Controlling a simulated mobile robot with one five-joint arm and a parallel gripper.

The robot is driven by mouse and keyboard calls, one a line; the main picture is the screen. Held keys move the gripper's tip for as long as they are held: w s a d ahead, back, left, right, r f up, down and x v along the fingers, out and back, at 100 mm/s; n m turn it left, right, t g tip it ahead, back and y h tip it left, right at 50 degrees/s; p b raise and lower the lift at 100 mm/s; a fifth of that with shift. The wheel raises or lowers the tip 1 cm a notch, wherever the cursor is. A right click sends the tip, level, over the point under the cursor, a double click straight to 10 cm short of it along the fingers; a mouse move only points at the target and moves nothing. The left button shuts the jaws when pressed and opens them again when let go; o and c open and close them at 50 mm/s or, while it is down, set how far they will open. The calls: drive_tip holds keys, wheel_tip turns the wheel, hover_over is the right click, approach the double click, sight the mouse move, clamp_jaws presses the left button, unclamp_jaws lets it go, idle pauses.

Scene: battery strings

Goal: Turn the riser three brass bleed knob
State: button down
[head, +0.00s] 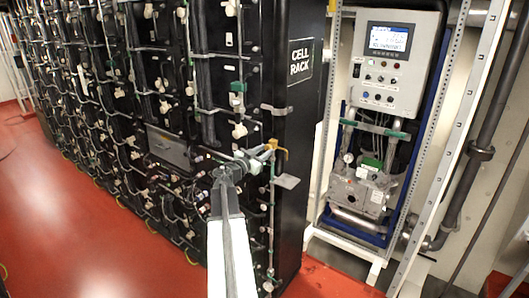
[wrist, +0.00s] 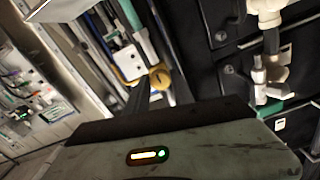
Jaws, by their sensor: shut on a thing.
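The brass bleed knob (head: 273,143) is a small yellow-brass piece at the top of a thin vertical riser pipe (head: 271,205) on the near corner of the cell rack. It also shows in the wrist view (wrist: 160,78), beside a white block (wrist: 129,63). My gripper (head: 268,149) reaches in from the left at the knob's height and is shut on the knob. In the wrist view, my gripper's dark finger (wrist: 140,92) meets the knob, while its grey housing hides what lies below. I cannot tell the knob's turn angle.
The black cell rack (head: 290,110) stands close behind and left of my gripper, with several white valves and pipes on its face. A grey control cabinet (head: 395,55) and pump unit (head: 362,190) stand to the right. Red floor (head: 85,215) is clear at left.

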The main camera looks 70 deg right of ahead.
drive_tip(key=c, duration=1.1)
unclamp_jaws()
drive_tip(key=v, duration=0.7)
drive_tip(key=shift+a, duration=0.35)
drive_tip(key=shift+w, duration=0.1)
